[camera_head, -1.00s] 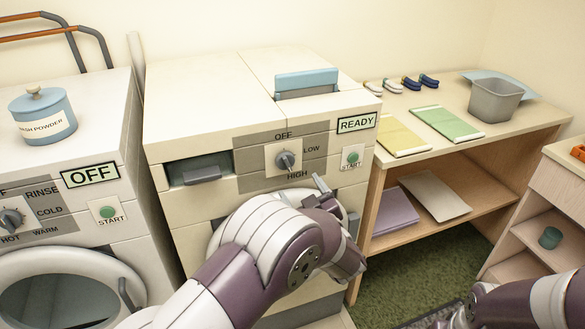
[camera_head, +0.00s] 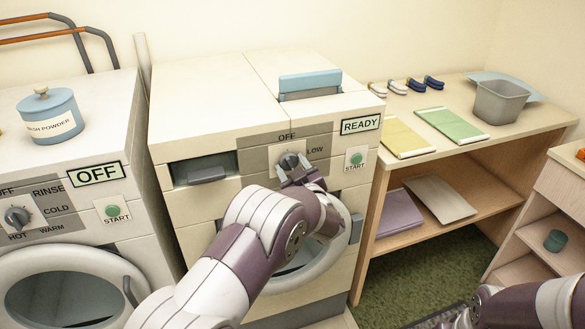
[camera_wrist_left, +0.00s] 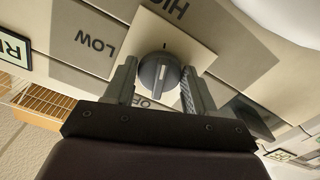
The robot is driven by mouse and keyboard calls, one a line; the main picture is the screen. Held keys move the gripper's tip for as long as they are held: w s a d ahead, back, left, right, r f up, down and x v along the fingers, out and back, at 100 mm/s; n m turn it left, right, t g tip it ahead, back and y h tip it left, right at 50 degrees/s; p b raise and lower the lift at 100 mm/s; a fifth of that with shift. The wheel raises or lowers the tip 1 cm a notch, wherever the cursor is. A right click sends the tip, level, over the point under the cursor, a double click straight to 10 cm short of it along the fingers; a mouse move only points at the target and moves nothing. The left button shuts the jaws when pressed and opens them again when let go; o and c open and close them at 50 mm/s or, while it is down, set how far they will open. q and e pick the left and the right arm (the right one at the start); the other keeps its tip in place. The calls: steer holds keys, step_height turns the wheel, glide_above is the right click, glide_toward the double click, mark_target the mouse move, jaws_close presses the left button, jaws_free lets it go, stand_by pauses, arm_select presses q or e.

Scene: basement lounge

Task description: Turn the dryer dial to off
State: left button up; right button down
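The dryer (camera_head: 205,115) stands in the middle of the head view, with a READY display. Its dial (camera_head: 290,161) is on the front panel, with OFF above it and LOW to the right; my gripper hides the HIGH label there. In the left wrist view the round grey dial (camera_wrist_left: 158,74) lies between the two fingers of my left gripper (camera_wrist_left: 160,67). The fingers are open, with a gap visible on each side of the dial. The light line on the dial runs along the OFF–HIGH direction. My left gripper (camera_head: 294,171) is just in front of the panel.
A START button (camera_head: 356,158) sits right of the dial. A washer (camera_head: 75,165) showing OFF stands at left, with a wash powder jar (camera_head: 50,115) on top. A wooden shelf table (camera_head: 470,150) with cloths and a grey bin (camera_head: 500,101) stands at right.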

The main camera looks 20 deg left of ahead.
arm_select(q)
steer(key=shift+f+n+b, duration=0.25)
steer(key=shift+n+b, duration=0.25)
steer(key=shift+b, duration=0.25)
steer(key=n+b, duration=1.1)
steer(key=b, duration=0.2)
steer(key=shift+d+n, duration=0.1)
steer(key=shift+n, duration=0.2)
steer(key=n+b, duration=1)
steer(key=b, duration=0.1)
steer(key=shift+r+n, duration=0.15)
steer(key=shift+n, duration=0.25)
steer(key=n+b, duration=0.4)
steer(key=shift+r+n+b, duration=0.15)
steer(key=shift+n+b, duration=0.55)
steer(key=shift+n, duration=0.4)
steer(key=shift+r+n+b, duration=0.1)
steer(key=shift+n+b, duration=0.6)
steer(key=shift+n, duration=0.4)
steer(key=shift+r, duration=0.1)
steer(key=o, duration=1)
